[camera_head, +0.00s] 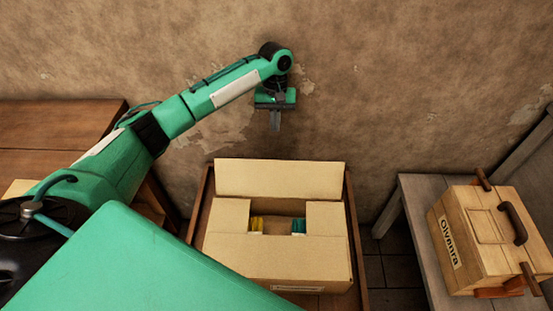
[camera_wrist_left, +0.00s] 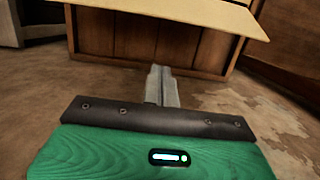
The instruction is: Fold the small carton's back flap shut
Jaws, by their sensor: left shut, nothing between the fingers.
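The small carton (camera_head: 275,262) sits open on a wooden stand in the middle of the head view. Its back flap (camera_head: 280,178) stands raised along the far edge. The left side flap (camera_head: 228,216) and right side flap (camera_head: 327,218) lie inward, with a gap between them. My left gripper (camera_head: 275,122) is shut and empty, with its fingers pointing down. In the picture it is above and behind the back flap, apart from it. In the left wrist view its fingers (camera_wrist_left: 161,75) are together, and a tan panel (camera_wrist_left: 190,12), seemingly that flap, crosses the top. My right gripper is not in view.
Yellow (camera_head: 257,223) and teal (camera_head: 298,226) items show inside the carton. A rough plaster wall (camera_head: 400,90) stands behind. A wooden case (camera_head: 485,240) sits on a grey bench at the right. A brown wooden table (camera_head: 50,130) is at the left.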

